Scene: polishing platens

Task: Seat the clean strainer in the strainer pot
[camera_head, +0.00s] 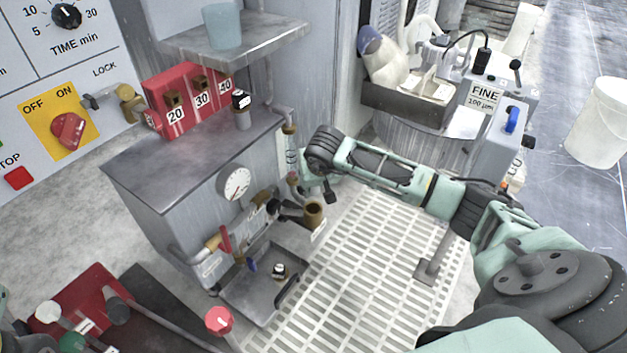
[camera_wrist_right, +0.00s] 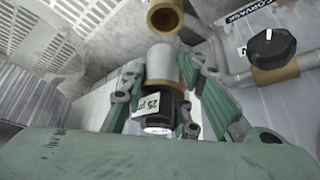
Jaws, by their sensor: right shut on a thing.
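My right gripper (camera_head: 318,187) is low beside the grey cabinet, its arm coming in from the right. In the right wrist view the right gripper (camera_wrist_right: 165,84) is shut on a strainer (camera_wrist_right: 164,66), a grey cylinder with a black cap and a "25 µm" label. In the head view I cannot make out the held strainer. The brass strainer pot (camera_head: 314,211) is open-topped on the cabinet's front pipework. Its open mouth (camera_wrist_right: 165,16) appears just past the strainer's grey end, apart from it in the picture. A similar black-capped cylinder (camera_head: 242,108) stands on the cabinet.
A metal tray (camera_head: 236,291) with a small black-and-white item (camera_head: 279,269) lies below the pot. A gauge (camera_head: 235,184), a red valve handle (camera_head: 225,240) and pipes crowd the cabinet front.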

